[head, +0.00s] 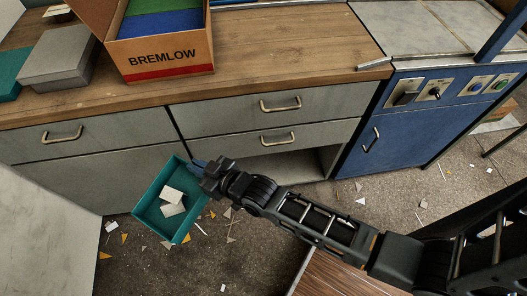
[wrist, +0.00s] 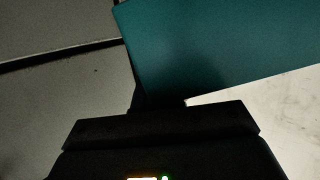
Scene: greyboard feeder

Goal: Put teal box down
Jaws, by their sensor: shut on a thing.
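The teal box (head: 152,218) is an open tray with a few whitish pieces in it. My gripper (head: 199,166) is shut on its upper right side in the head view and holds it in front of the grey drawer cabinet. The box looks tilted and appears to be over the floor; its exact height is unclear. In the wrist view the teal box wall (wrist: 225,45) fills the upper right, beyond the dark gripper body. The fingertips are mostly hidden there.
A wooden worktop (head: 270,50) carries a BREMLOW carton (head: 160,55), a grey box (head: 60,57) and another teal item (head: 10,75) at the left. A blue machine (head: 385,135) stands at the right. Scraps litter the floor (head: 215,250).

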